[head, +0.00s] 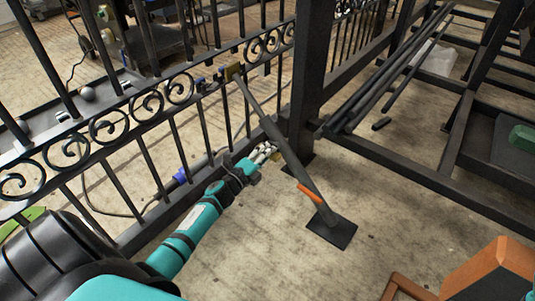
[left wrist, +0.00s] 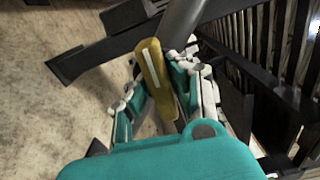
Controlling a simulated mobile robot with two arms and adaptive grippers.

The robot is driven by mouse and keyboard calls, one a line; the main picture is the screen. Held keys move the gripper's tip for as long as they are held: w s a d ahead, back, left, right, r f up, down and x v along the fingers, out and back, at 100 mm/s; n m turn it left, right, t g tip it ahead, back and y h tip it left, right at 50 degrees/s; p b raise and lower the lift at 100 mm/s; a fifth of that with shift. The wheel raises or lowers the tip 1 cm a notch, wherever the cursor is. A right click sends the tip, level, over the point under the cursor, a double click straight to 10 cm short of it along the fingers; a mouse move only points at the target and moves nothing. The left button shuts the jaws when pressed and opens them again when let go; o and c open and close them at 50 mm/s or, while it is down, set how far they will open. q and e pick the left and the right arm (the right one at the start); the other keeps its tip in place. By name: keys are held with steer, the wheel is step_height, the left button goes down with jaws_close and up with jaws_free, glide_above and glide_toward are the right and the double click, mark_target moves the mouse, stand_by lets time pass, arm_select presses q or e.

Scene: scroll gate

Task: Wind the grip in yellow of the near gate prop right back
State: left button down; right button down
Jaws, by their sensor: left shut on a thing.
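The yellow grip (left wrist: 155,78), with a pale stripe, sticks out beside the grey pole in the left wrist view. Only a small part of it shows in the head view (head: 275,154). My left gripper (head: 266,152) is shut on the yellow grip, with fingers on both sides. My right gripper is not in view.
A dark gate post (head: 308,75) stands just behind the prop. A dark metal frame with long bars (head: 385,80) fills the upper right. An orange-brown object (head: 490,270) is at the lower right. The concrete floor around the foot plate is clear.

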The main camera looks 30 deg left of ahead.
arm_select(q)
steer(key=shift+m, duration=0.6)
steer(key=c, duration=1.2)
jaws_free()
steer(key=s, duration=1.2)
steer(key=shift+a, duration=0.45)
steer(key=shift+o, duration=0.2)
